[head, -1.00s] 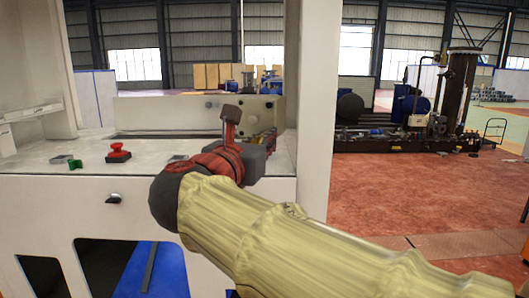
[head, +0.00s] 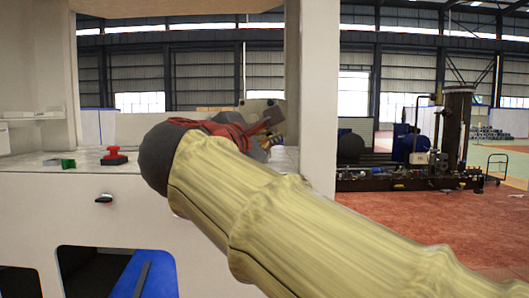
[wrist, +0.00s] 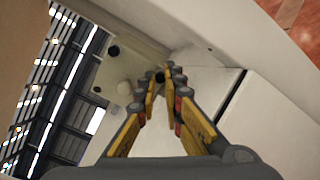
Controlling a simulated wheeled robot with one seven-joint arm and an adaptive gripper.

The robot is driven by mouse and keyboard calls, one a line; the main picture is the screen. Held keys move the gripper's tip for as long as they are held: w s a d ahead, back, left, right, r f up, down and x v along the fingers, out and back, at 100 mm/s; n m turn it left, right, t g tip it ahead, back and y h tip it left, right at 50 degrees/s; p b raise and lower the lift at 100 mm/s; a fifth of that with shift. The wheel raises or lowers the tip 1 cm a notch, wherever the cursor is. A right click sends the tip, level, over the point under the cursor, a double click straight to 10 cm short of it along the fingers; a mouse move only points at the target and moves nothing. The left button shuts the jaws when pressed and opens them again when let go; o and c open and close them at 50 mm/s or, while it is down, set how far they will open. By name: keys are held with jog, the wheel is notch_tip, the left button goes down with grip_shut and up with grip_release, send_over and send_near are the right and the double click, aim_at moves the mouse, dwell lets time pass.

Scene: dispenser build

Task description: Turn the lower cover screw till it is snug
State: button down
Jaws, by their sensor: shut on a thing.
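My gripper (wrist: 166,80) has its two yellow-and-dark fingers closed to a narrow gap at the tips in the wrist view. A small dark thing, which I take as the lower cover screw (wrist: 160,76), shows between the fingertips. The fingers hide most of it, so its seating cannot be seen. The pale cover plate (wrist: 135,66) lies behind the fingertips, with dark round fittings and a pale knob on it. In the head view the top of the plate (head: 258,105) shows behind my arm. My arm hides most of the gripper and the screw there.
A white upright post (head: 316,110) stands just right of the plate. Open red floor lies farther right.

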jog(key=m+b, duration=0.3)
jog(key=shift+f+m, duration=0.25)
jog(key=shift+m, duration=0.05)
jog(key=m+b, duration=0.3)
jog(key=shift+m, duration=0.3)
jog(key=m+b, duration=0.3)
jog(key=m, duration=0.1)
jog(key=shift+m, duration=0.3)
jog(key=shift+w+m+b, duration=0.1)
jog(key=shift+m+b, duration=0.95)
jog(key=shift+m, duration=0.55)
jog(key=shift+a, duration=0.1)
jog(key=c, duration=1.9)
grip_release()
jog(key=shift+r, duration=0.1)
jog(key=shift+r, duration=0.1)
